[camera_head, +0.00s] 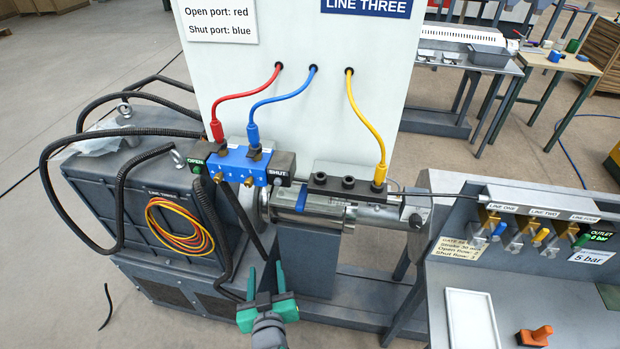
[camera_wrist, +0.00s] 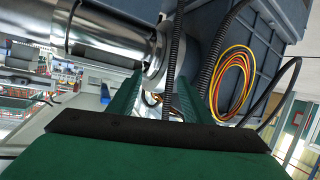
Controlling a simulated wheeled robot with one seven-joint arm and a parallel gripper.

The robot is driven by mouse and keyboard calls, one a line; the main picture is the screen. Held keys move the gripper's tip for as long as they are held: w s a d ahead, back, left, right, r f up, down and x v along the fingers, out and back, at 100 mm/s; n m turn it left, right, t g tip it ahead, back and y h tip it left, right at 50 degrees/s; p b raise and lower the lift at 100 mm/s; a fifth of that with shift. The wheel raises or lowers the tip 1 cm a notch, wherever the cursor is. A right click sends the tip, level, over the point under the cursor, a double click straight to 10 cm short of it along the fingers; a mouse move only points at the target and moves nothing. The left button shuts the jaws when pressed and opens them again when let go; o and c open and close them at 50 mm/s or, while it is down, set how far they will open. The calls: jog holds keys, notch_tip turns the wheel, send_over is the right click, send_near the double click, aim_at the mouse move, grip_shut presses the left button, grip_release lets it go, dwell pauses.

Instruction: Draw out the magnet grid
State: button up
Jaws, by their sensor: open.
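I cannot pick out the magnet grid in either view. My gripper (camera_head: 266,272) has green fingers and stands in front of the LINE THREE machine, below the metal barrel (camera_head: 335,208). In the wrist view the two fingers of my gripper (camera_wrist: 156,100) point toward black corrugated hoses (camera_wrist: 176,60) and the bright steel barrel (camera_wrist: 105,38).
A dark LINE THREE cabinet (camera_head: 150,215) with black hoses and a coil of orange cable (camera_head: 182,228) stands left. On the right, a bench holds a white tray (camera_head: 470,318), an orange-handled item (camera_head: 534,335) and several valves (camera_head: 540,232). Floor shows at the lower left.

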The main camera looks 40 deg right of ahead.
jog(key=w+d+r+m+g+h, duration=0.2)
jog(key=w+d+r+m, duration=0.15)
jog(key=d+r, duration=0.35)
jog(key=m+g+h, duration=0.2)
send_near(304, 191)
jog(key=x, duration=0.6)
jog(key=shift+w+a, duration=0.1)
jog(key=shift+a, duration=0.05)
jog(key=shift+t+y, duration=0.3)
jog(key=shift+x, duration=2.5)
grip_shut()
